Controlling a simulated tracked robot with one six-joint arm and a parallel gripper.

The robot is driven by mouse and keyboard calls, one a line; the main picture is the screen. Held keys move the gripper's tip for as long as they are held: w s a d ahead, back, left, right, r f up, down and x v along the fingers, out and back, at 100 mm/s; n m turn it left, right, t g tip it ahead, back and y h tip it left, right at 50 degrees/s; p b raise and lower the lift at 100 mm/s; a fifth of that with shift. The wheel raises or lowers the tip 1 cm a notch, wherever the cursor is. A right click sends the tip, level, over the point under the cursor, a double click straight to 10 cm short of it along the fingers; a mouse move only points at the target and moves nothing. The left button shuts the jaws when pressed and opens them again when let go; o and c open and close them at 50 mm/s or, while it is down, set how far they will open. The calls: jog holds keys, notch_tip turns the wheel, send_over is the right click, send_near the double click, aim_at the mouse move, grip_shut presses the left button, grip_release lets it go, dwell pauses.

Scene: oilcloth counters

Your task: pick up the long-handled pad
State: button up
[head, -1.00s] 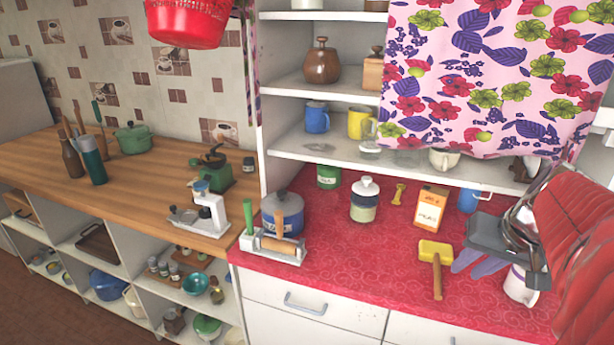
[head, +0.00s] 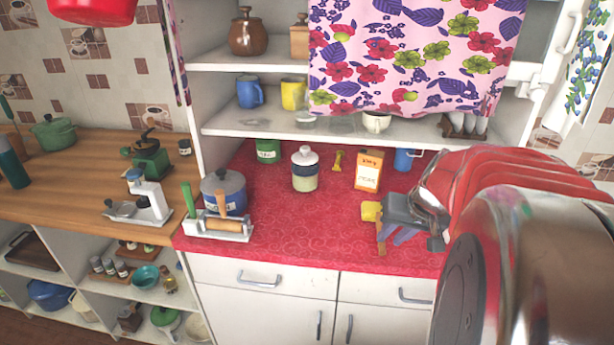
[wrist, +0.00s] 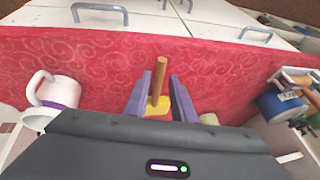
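The long-handled pad, a yellow block (head: 370,211) with a brown wooden handle, lies on the red oilcloth counter in the head view. My gripper (head: 395,237) partly hides it there. In the wrist view the yellow pad (wrist: 157,108) and its handle show between the two purple fingers of my gripper (wrist: 158,92). The handle points away from the gripper body, toward the counter's drawer edge. The fingers are apart, one on each side of the pad, with a gap visible beside the handle. Whether they are down at the pad's height is hard to tell.
A white mug (wrist: 62,92) stands left in the wrist view. At the back stand a lidded jar (head: 305,170), an orange and white carton (head: 369,170) and a blue mug (head: 403,160). A blue pot (head: 224,192) stands left. The counter's middle is clear.

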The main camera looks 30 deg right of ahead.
aim_at(383, 245)
jog(key=shift+x, duration=2.55)
jog(key=shift+a, duration=0.15)
jog(key=shift+c, duration=0.5)
grip_shut()
